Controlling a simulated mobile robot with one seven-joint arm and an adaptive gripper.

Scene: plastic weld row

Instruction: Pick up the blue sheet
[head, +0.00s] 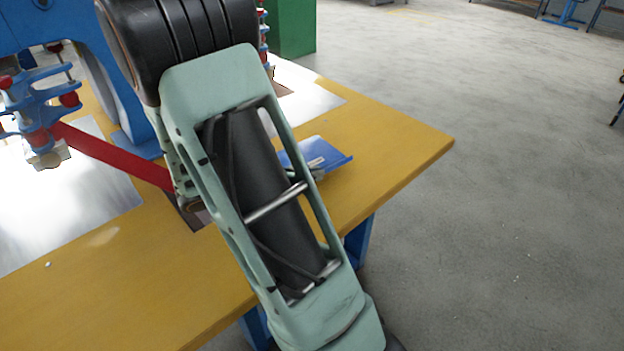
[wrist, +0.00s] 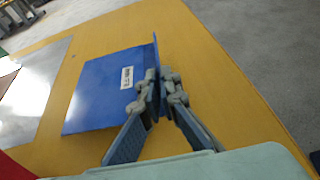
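The blue sheet (wrist: 105,90) is a flat panel with a small white label and an upright flange along its right edge in the wrist view. In the head view, the sheet (head: 328,158) shows partly behind my arm, near the right part of the table. My gripper (wrist: 160,88) has one finger on each side of the upright flange, and both finger pads appear to press on it. I see no clear gap between the sheet and the table. In the head view my gripper is mostly hidden behind my arm.
The yellow table (head: 400,150) has bare room right of the sheet up to its edge. Shiny metal plates (wrist: 38,88) lie to the left. A blue machine with red-tipped clamps (head: 40,100) and a red bar (head: 115,157) stand at the left.

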